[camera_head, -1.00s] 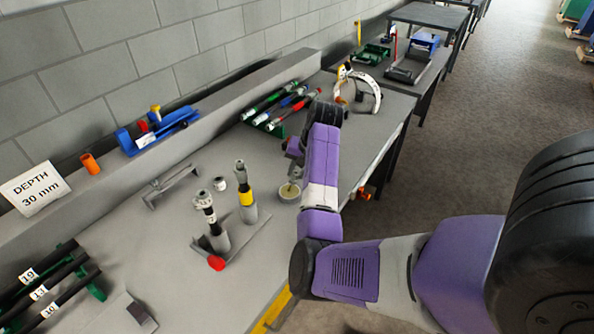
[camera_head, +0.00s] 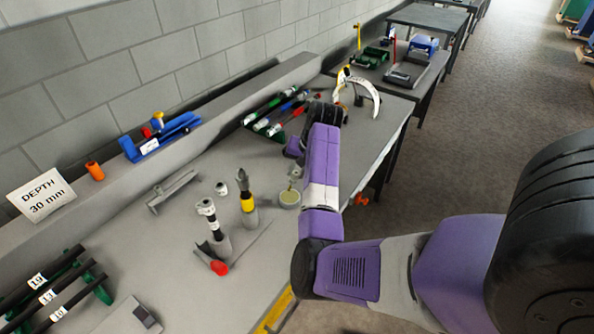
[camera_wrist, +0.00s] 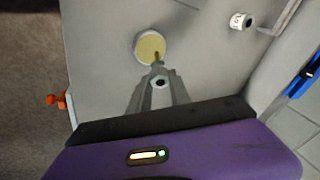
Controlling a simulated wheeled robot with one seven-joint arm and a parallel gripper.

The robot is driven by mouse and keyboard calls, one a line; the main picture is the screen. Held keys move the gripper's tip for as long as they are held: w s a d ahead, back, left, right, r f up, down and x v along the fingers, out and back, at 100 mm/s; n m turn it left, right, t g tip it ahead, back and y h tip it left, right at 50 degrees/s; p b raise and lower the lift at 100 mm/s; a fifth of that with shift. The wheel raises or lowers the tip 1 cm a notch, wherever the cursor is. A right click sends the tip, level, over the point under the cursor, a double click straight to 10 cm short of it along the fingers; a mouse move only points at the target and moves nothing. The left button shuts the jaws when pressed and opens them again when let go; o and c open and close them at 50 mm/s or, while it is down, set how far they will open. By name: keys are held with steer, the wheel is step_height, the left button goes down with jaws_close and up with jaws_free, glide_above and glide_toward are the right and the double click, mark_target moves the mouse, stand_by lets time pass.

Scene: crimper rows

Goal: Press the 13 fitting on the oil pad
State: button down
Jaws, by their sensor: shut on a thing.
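The oil pad (camera_head: 289,199) is a small round dish with a pale yellow top on the grey bench. It also shows in the wrist view (camera_wrist: 149,44). My gripper (camera_wrist: 160,80) is shut on a small fitting with a brass-coloured tip (camera_wrist: 158,58). In the wrist view the tip overlaps the lower right of the pad. In the head view my arm hides most of the gripper, and the brass tip appears at the pad's back rim. I cannot tell whether it touches. No number is readable on it.
A loose pale fitting (camera_head: 221,188) lies left of the pad. Two upright tools, one with a yellow band (camera_head: 247,199) and one by a red knob (camera_head: 219,268), stand nearby. Labelled hoses (camera_head: 50,295) lie front left. A "DEPTH 30 mm" sign (camera_head: 41,195) stands on the ledge.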

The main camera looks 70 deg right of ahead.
mark_target(297, 174)
steer(key=shift+r+p, duration=1.85)
steer(key=shift+r, duration=0.2)
